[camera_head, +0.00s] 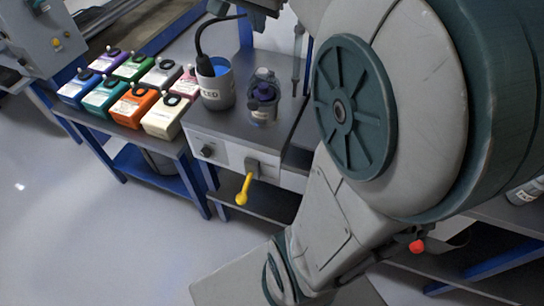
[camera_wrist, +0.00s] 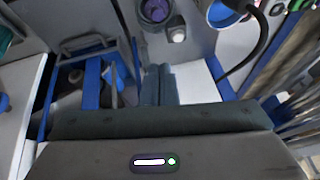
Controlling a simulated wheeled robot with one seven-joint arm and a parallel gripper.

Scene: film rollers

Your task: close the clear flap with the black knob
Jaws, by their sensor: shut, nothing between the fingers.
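I cannot make out the clear flap or its black knob for certain in either view; my large arm links cover much of the right side of the head view. In the wrist view my gripper (camera_wrist: 159,84) points away from the camera, its two dark teal fingers together with nothing between them. A white surface (camera_wrist: 197,82) shows beside and behind the fingertips. I cannot tell how far apart they are. In the head view the gripper's fingers cannot be picked out.
A grey bench unit (camera_head: 232,133) carries a cup with blue contents (camera_head: 216,90) and a clear jar with a purple part (camera_head: 263,97). A yellow-ended lever (camera_head: 243,190) sticks out of its front. Several coloured boxes (camera_head: 134,103) stand on the left table. The floor at lower left is clear.

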